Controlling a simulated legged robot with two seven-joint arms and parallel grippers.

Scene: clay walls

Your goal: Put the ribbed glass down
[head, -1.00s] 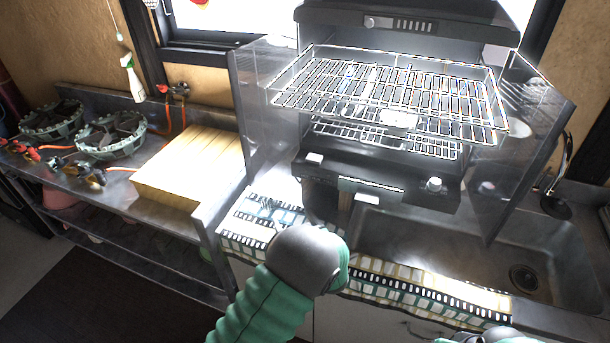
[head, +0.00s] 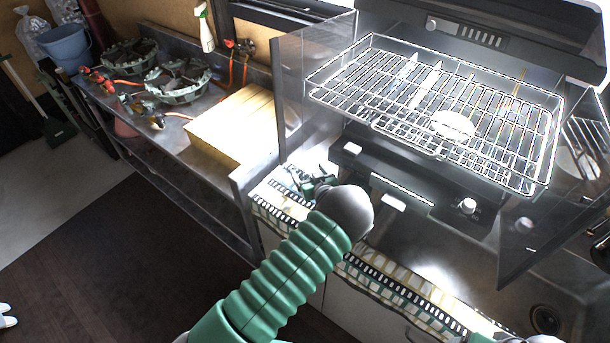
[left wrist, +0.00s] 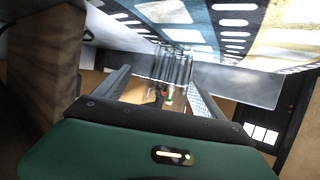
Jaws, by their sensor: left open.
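The ribbed glass (left wrist: 173,65) shows in the left wrist view as a clear, ribbed cylinder ahead of my fingertips, near the patterned cloth (left wrist: 215,22). My left gripper (left wrist: 160,80) is open, its two fingers apart on either side of the line to the glass. In the head view my left gripper (head: 308,175) is low over the left end of the cloth (head: 270,191), beside the grill. The glass is hard to make out there, and its contact with the cloth is unclear. Only a bit of my right arm shows at the bottom right; its gripper is out of view.
An open grill with a wire rack (head: 440,110) stands behind the cloth. A sink (head: 440,255) is at the right. A yellow block (head: 228,125) and burners (head: 178,80) stand on the metal bench (head: 205,175) at the left. Dark floor (head: 110,245) is clear in front.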

